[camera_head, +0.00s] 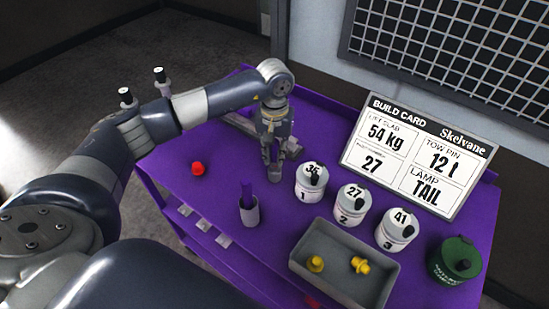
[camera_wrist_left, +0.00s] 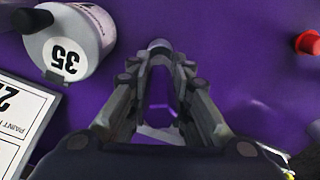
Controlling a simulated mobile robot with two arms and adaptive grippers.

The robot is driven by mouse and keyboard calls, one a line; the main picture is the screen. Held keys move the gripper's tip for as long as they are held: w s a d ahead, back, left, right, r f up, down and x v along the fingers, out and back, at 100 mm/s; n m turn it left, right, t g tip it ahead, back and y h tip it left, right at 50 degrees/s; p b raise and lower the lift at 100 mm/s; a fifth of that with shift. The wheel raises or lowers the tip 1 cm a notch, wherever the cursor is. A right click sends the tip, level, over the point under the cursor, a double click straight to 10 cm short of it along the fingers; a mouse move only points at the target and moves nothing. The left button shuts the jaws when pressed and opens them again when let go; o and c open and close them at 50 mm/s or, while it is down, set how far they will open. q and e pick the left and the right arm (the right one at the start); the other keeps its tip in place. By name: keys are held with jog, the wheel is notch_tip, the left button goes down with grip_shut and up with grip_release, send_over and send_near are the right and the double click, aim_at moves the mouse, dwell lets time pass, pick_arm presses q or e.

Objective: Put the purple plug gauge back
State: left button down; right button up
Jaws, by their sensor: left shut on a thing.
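My left gripper (camera_head: 271,176) points down above the purple bench top, its fingers shut. In the left wrist view, a purple thing, which I take to be the purple plug gauge (camera_wrist_left: 160,88), shows between the fingers (camera_wrist_left: 160,95). It is hard to tell from the purple bench behind it. My right gripper is not in view.
A grey tray (camera_head: 330,287) holds yellow pieces. A red piece (camera_head: 198,168) lies left, a green canister (camera_head: 437,266) right, and a build card (camera_head: 412,157) behind.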

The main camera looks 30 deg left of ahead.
aim_at(275, 161)
pick_arm(q)
notch_tip(275, 161, down, 2)
jog(key=shift+f+p, duration=0.2)
jog(key=shift+p, duration=0.25)
jog(key=shift+f, duration=0.3)
jog(key=shift+f+b, duration=0.3)
jog(key=shift+b, duration=0.15)
jog(key=c, duration=1.5)
grip_release()
jog(key=shift+o, duration=0.2)
jog(key=shift+r, duration=0.1)
